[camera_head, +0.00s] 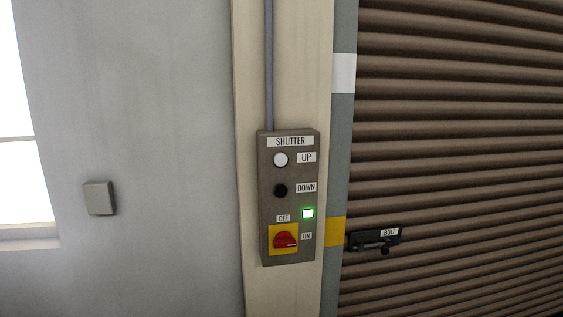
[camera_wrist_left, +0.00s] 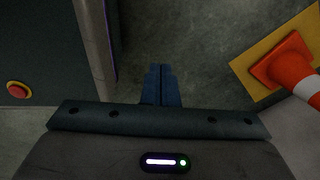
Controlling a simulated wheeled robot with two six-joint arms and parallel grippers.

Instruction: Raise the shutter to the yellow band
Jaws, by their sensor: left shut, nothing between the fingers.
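The brown slatted shutter (camera_head: 455,130) fills the right side of the head view; its bottom edge is out of view. The guide rail beside it carries a yellow band (camera_head: 335,231) low down and a white band (camera_head: 344,73) higher up. The grey SHUTTER control box (camera_head: 266,200) has a white UP button (camera_head: 280,160), a black DOWN button (camera_head: 280,190), a lit green lamp (camera_head: 308,213) and a red rotary switch (camera_head: 285,240) near its ON label. A black bolt (camera_head: 375,240) sits at the shutter's left edge. My left gripper (camera_wrist_left: 160,68) is shut and empty, above the floor.
An orange-and-white cone (camera_wrist_left: 287,70) stands on a yellow floor patch (camera_wrist_left: 250,78) in the left wrist view. A small grey wall box (camera_head: 99,198) and a bright window (camera_head: 20,130) are at the left. A conduit (camera_head: 269,65) runs up from the control box.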

